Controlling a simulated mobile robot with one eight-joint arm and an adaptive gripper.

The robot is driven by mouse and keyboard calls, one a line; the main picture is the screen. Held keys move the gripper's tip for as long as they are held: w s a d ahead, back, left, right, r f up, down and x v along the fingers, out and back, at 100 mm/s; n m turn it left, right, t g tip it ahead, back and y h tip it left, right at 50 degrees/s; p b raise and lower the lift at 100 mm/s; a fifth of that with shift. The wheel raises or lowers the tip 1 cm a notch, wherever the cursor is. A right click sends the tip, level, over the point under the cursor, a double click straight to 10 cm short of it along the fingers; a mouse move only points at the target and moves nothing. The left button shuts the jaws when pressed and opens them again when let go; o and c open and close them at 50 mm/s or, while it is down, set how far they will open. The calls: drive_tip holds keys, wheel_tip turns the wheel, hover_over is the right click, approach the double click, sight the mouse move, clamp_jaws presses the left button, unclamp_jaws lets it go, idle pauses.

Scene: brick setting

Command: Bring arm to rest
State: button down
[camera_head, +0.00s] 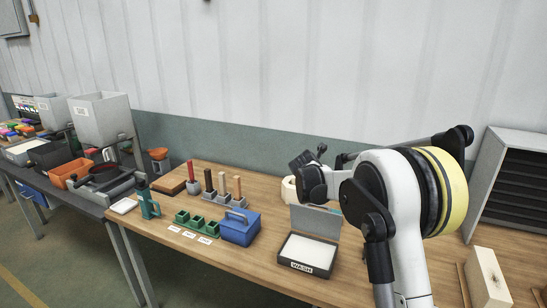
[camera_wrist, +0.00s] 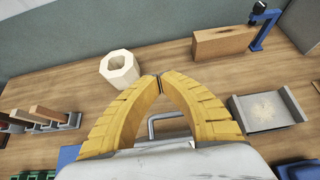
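My arm rises from the lower right in the camera_head view and bends over the workbench (camera_head: 190,248), its dark end part pointing left. The fingers are hard to make out there. In the camera_wrist view my gripper (camera_wrist: 159,77) has two yellow ribbed fingers whose tips meet. Nothing shows held between the tips, and the gripper is above the bench. A grey handle-shaped bar (camera_wrist: 170,116) shows through the gap between the fingers, below the tips.
The open WASH box (camera_head: 308,251), blue box (camera_head: 240,228) and tool rack (camera_head: 224,197) stand on the bench. A grey shelf unit (camera_head: 512,185) is at right.

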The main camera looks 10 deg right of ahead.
wheel_tip(320, 180, up, 13)
drive_tip(key=s+a+n+t+b, duration=0.1)
drive_tip(key=s+n+t+b, duration=0.15)
drive_tip(key=n+t, duration=0.3)
drive_tip(key=s+a+r+n+t+y+b, duration=0.1)
drive_tip(key=s+a+r+n+t+y, duration=0.35)
drive_tip(key=s+a+r+n, duration=0.9)
drive_tip(key=s+a+f+n+g+y+b, duration=0.1)
drive_tip(key=s+a+f+n+g+y, duration=0.25)
drive_tip(key=s+f+n, duration=0.55)
drive_tip(key=s+a+f+n+g+y+b, duration=0.2)
drive_tip(key=s+f+n+g, duration=0.2)
drive_tip(key=s+f+n, duration=0.45)
drive_tip(key=s+d+f+n+g+h, duration=0.2)
drive_tip(key=s+d+f+n, duration=0.1)
drive_tip(key=s+f, duration=0.4)
drive_tip(key=s+d+f+n+g+h+b, duration=0.1)
drive_tip(key=s+d+f+n+g, duration=0.1)
drive_tip(key=s+f, duration=0.6)
drive_tip(key=shift+s+d+f+n+g+h, duration=0.15)
drive_tip(key=shift+s+d+n+g+h, duration=0.25)
drive_tip(key=shift+d+n, duration=0.3)
